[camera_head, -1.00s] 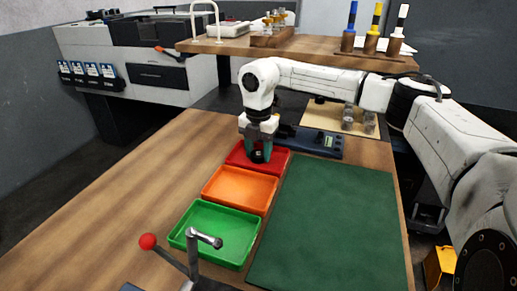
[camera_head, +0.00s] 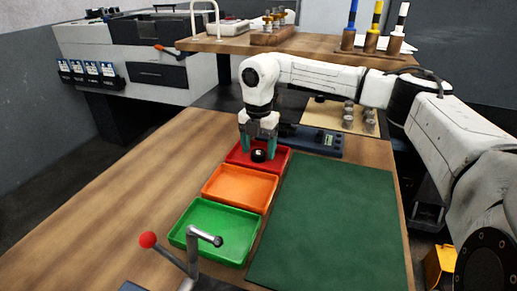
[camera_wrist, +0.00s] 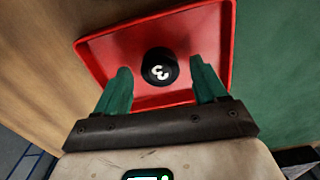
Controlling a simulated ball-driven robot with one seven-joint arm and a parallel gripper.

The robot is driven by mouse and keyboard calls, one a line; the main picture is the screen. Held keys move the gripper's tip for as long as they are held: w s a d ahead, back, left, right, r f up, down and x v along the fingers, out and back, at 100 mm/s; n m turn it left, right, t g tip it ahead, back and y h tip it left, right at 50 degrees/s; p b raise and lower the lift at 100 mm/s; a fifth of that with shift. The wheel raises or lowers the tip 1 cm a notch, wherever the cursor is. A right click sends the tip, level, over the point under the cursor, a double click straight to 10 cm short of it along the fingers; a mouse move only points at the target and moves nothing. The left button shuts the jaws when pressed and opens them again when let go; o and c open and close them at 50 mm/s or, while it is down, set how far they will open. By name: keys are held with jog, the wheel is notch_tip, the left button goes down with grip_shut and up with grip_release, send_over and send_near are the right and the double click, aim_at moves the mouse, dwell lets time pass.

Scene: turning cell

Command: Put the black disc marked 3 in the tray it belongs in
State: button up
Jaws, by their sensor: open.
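The black disc marked 3 (camera_wrist: 159,67) is in the red tray (camera_wrist: 110,50), near its middle, with its white mark facing up. In the head view the disc (camera_head: 258,155) shows as a small dark shape in the red tray (camera_head: 281,161). My gripper (camera_wrist: 162,82) is open, with its two green fingers apart on either side of the disc and clear of it. In the head view my gripper (camera_head: 258,149) is just above the red tray. An orange tray (camera_head: 240,187) and a green tray (camera_head: 214,230) stand in a row in front of it.
A green mat (camera_head: 325,220) lies right of the trays. A dark blue instrument (camera_head: 318,141) sits behind the red tray. A lever with a red ball (camera_head: 148,240) stands at the front left. The wooden table left of the trays is clear.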

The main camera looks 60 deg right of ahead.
aim_at(259, 152)
notch_tip(259, 152, up, 11)
jog(key=shift+r, duration=0.2)
jog(key=shift+s, duration=0.1)
dwell(0.7)
